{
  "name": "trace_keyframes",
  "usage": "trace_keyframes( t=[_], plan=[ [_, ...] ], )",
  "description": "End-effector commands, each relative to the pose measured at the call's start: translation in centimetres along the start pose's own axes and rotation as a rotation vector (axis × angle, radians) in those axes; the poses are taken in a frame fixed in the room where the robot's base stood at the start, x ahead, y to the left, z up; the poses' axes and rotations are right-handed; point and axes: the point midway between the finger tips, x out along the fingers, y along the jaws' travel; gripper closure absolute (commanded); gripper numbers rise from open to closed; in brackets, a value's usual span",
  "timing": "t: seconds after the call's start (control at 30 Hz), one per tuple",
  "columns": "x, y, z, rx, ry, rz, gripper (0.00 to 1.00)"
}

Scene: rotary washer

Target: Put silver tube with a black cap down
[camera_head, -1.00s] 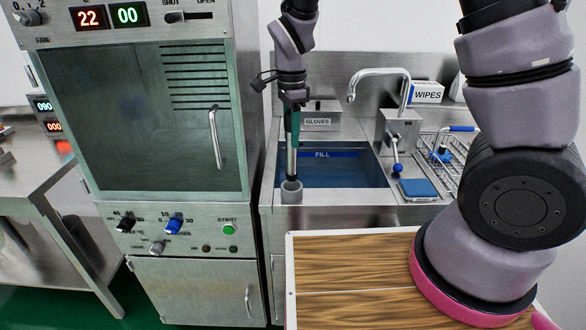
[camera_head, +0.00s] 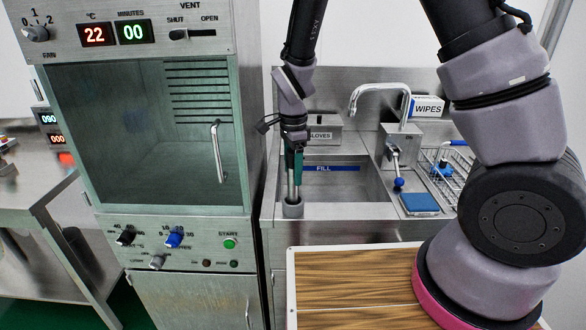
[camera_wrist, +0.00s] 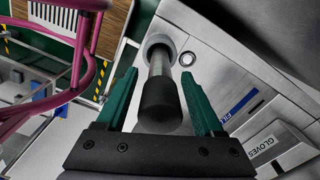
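The silver tube (camera_head: 294,191) stands upright in a round grey holder (camera_head: 292,209) at the left front of the sink. In the wrist view its black cap (camera_wrist: 161,103) faces me, and the silver body (camera_wrist: 160,62) runs into the holder's ring (camera_wrist: 158,44). My gripper (camera_head: 293,170) is directly above the holder, around the upper part of the tube. In the wrist view its green fingers stand on either side of the tube, with a visible gap on each side. The gripper is open. The tube's lower end is hidden inside the holder.
A steel cabinet (camera_head: 150,150) with a glass door stands close on the left. The sink basin (camera_head: 345,183), tap (camera_head: 380,88), GLOVES box (camera_head: 322,135), blue sponge (camera_head: 420,203) and wire basket (camera_head: 450,175) lie to the right. A wooden board (camera_head: 350,270) is in front.

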Motion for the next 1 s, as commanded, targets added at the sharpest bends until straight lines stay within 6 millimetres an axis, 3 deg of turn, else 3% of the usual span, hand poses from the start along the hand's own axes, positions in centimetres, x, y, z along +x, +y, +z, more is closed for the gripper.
trace_keyframes(
  t=[0.3,0.43,0.8,1.0],
  plan=[
    [-0.1,0.0,0.0,0.0,0.0,0.0,0.29],
    [-1.2,-0.1,0.1,-0.003,0.0,-0.003,0.29],
    [-8.9,-0.1,0.1,-0.002,-0.003,-0.004,0.29],
    [-11.6,0.0,0.0,0.0,-0.001,-0.001,0.29]
  ],
)
